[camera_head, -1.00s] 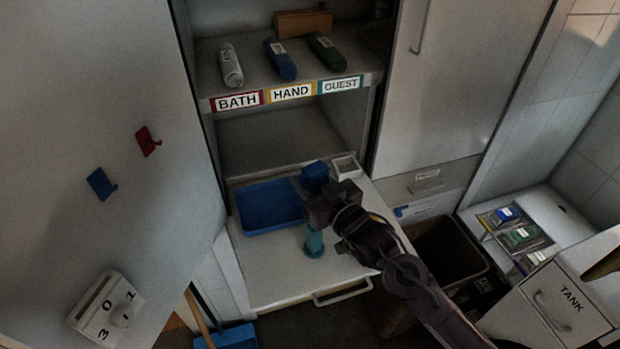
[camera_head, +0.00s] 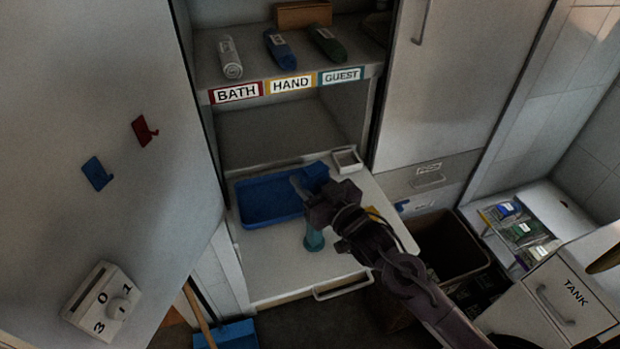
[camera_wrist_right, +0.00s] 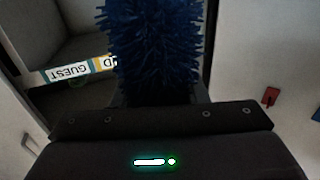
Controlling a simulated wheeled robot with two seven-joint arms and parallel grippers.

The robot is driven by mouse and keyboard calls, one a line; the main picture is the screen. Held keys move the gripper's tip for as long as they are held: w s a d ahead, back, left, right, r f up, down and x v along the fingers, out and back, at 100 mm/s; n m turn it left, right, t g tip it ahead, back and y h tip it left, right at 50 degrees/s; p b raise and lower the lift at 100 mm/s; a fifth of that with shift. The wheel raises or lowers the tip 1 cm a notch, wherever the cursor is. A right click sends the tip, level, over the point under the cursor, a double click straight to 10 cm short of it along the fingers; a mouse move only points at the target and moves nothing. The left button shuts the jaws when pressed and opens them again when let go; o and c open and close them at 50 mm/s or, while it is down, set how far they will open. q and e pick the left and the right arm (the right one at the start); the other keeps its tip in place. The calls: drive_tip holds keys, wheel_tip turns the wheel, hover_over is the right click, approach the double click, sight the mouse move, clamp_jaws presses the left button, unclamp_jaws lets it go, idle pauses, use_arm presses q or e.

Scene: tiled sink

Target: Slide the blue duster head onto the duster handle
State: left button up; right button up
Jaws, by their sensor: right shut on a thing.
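The bristly blue duster head (camera_head: 316,175) is held in my right gripper (camera_head: 309,183), which is shut on it above the back of the white pull-out surface (camera_head: 275,275). In the right wrist view the duster head (camera_wrist_right: 152,45) fills the top middle, and its lower end is hidden behind the gripper body. A teal upright piece (camera_head: 314,239), which looks like the duster handle, stands on the pull-out surface below my right gripper. Its upper part is hidden by the gripper, and the head is apart from it. My left gripper is not in view.
A blue tray (camera_head: 265,204) lies left of the handle, and a small white square box (camera_head: 346,160) stands behind right. A shelf with rolled towels (camera_head: 279,50) is above. A brown bin (camera_head: 445,248) is at right. The front of the pull-out surface is clear.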

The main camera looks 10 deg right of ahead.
drive_tip(key=shift+f+b, duration=1.1)
drive_tip(key=shift+f, duration=0.7)
drive_tip(key=o, duration=1.1)
drive_tip(key=shift+r, duration=0.1)
drive_tip(key=shift+c, duration=0.2)
drive_tip(key=shift+s, duration=0.1)
drive_tip(key=shift+s+d+f, duration=0.2)
drive_tip(key=shift+s, duration=0.1)
drive_tip(key=b+v, duration=0.2)
drive_tip(key=v, duration=0.5)
drive_tip(key=shift+r, duration=0.1)
